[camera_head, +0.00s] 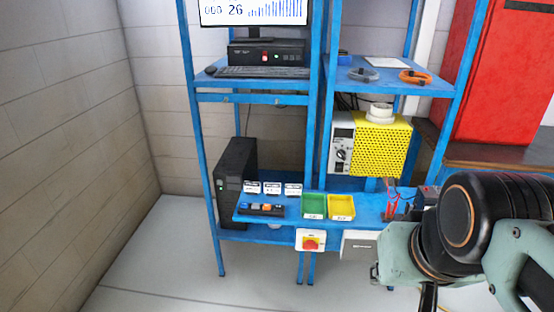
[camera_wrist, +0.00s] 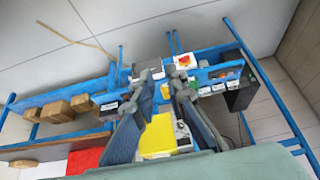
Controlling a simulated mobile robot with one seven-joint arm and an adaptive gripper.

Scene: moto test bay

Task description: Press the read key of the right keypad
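A dark strip (camera_head: 262,209) with small blue, dark and orange keys lies on the left of the blue lower shelf. Three small white-faced units stand in a row behind it; the right one (camera_head: 293,189) is nearest the green bin. I cannot make out a read key or tell which of these is the right keypad. In the wrist view, my gripper (camera_wrist: 160,84) has its two dark fingers spread, with nothing held between them. It points toward the rack, with the yellow perforated box (camera_wrist: 158,135) showing between the fingers. In the head view my arm is at the lower right, well away from the strip.
A green bin (camera_head: 313,206) and a yellow bin (camera_head: 341,207) stand right of the strip. A red stop button (camera_head: 311,243) hangs on the shelf's front edge. Blue rack posts (camera_head: 199,130) frame the shelves. A black computer tower (camera_head: 236,165) stands left. Floor in front is clear.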

